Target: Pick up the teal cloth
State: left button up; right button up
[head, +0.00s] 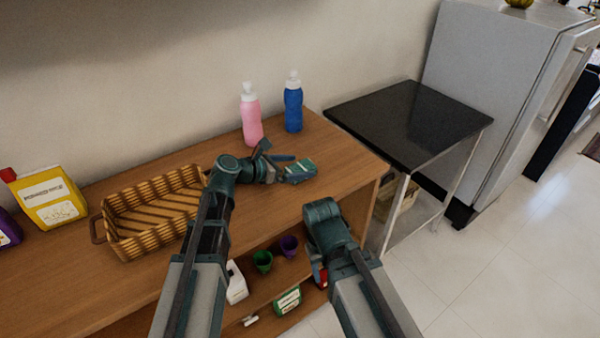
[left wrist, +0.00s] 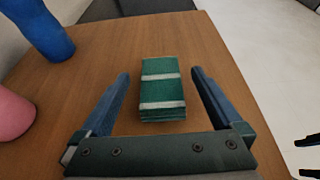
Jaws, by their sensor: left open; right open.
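The teal cloth (head: 299,171) is a folded stack with pale stripes, lying on the wooden counter near its right end. In the left wrist view the cloth (left wrist: 163,90) lies ahead of the palm, between the lines of the two fingers, with bare wood showing on both sides. My left gripper (head: 276,157) is open and empty, just left of the cloth in the head view. Its spread fingers also show in the left wrist view (left wrist: 159,72). My right arm reaches up in front of the counter's edge; its jaws are hidden.
A pink bottle (head: 251,118) and a blue bottle (head: 293,105) stand behind the cloth. A wicker basket (head: 152,212) and a yellow jug (head: 50,200) are to the left. Green (head: 263,261) and purple (head: 288,246) cups sit on the lower shelf. A black-topped table (head: 408,120) stands right.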

aim_at(303, 165)
pick_arm(q)
jog(key=b+x, duration=0.1)
jog(key=x, duration=0.3)
jog(key=shift+r, duration=0.1)
jog(key=shift+c, duration=0.3)
jog(key=c, duration=1.3)
